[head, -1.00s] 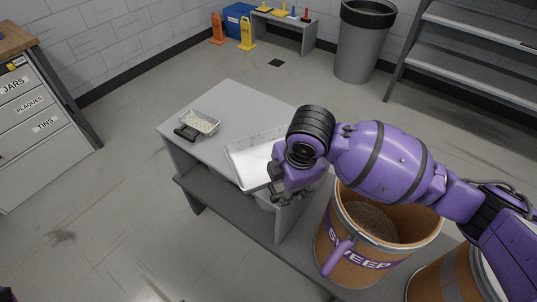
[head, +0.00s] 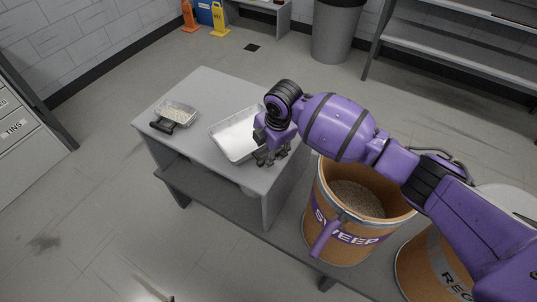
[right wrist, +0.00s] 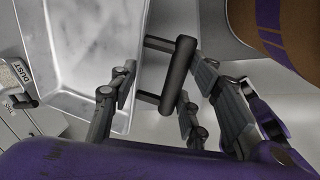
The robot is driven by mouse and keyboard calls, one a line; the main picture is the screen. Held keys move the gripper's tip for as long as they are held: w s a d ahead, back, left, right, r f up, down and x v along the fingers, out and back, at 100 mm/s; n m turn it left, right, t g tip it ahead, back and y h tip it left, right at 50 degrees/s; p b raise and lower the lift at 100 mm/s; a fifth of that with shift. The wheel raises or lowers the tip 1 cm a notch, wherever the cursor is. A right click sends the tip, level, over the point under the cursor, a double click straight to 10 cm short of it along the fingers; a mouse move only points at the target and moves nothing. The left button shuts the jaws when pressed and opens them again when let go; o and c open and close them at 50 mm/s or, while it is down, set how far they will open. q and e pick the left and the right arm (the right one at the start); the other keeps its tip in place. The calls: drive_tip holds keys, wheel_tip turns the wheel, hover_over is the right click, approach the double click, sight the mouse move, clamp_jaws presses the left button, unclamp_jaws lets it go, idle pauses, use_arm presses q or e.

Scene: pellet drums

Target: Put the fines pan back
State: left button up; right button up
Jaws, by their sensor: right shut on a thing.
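The large shallow metal pan, apparently the fines pan (head: 236,135), is over the right part of the grey bench top (head: 205,84). I cannot tell whether it rests there or hangs just above. My right gripper (head: 270,155) is at its right front side. In the right wrist view the pan (right wrist: 92,45) has a black bar handle (right wrist: 180,72) between the fingers of my right gripper (right wrist: 160,100), which is shut on it. A smaller tray (head: 177,113) with pale pellets and a black handle sits on the bench's left part. My left gripper is out of view.
An open drum marked SWEEP (head: 335,236), holding brown material, stands right of the bench. Another drum (head: 428,262) is beside it at lower right. A grey bin (head: 337,32) and shelves (head: 450,45) stand behind. The floor left of the bench is clear.

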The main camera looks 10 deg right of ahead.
drive_tip(key=shift+w+f, duration=0.2)
drive_tip(key=shift+w, duration=0.05)
drive_tip(key=shift+x, duration=1.55)
drive_tip(key=shift+s+d+f, duration=0.15)
drive_tip(key=shift+d, duration=0.1)
drive_tip(key=o, duration=1.4)
drive_tip(key=shift+f, duration=0.1)
drive_tip(key=shift+o, duration=0.2)
drive_tip(key=p+v, duration=0.1)
drive_tip(key=v, duration=1.1)
drive_tip(key=shift+s, duration=0.1)
